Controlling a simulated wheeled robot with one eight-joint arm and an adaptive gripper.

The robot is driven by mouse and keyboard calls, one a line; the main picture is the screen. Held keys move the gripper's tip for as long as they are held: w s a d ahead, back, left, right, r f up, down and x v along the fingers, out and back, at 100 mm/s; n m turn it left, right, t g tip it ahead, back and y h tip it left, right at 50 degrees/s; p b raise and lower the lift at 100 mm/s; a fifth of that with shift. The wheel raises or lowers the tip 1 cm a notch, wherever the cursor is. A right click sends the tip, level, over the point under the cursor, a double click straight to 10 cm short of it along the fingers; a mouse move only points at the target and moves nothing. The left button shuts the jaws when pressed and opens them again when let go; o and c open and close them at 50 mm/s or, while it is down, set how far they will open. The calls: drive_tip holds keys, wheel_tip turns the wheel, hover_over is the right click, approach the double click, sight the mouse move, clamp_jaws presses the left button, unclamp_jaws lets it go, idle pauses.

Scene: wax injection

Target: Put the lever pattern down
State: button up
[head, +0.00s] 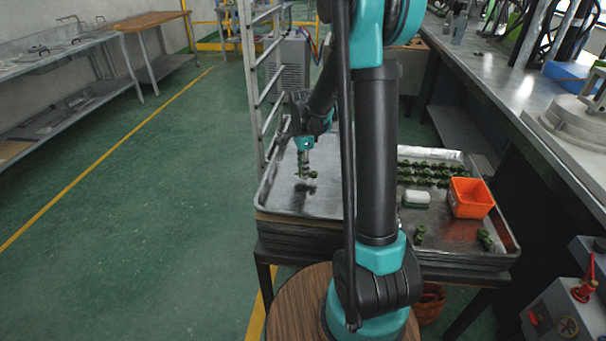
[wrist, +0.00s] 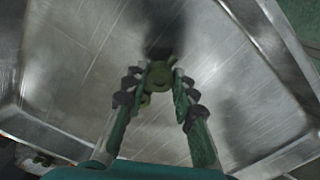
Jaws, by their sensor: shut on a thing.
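The lever pattern is a small green wax piece (wrist: 158,76), held between the fingertips of my gripper (wrist: 160,84) in the wrist view. It also shows in the head view (head: 314,174) just below my gripper (head: 304,166). My gripper is shut on it. The piece is above the left, bare part of a metal tray (head: 325,200). A dark shadow lies on the tray below it, and the piece looks slightly apart from the surface. The fingers hide part of the piece.
Several green patterns (head: 425,172) stand in rows at the tray's right, with loose ones (head: 419,234) in front. An orange box (head: 470,198) and a white block (head: 416,198) sit among them. A metal rack (head: 256,85) rises behind the tray's left. The tray's left part is clear.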

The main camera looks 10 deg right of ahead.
drive_tip(key=shift+f, duration=1.1)
drive_tip(key=o, duration=1)
drive_tip(key=shift+f, duration=0.15)
wheel_tip(320, 180, up, 12)
drive_tip(key=shift+r, duration=0.15)
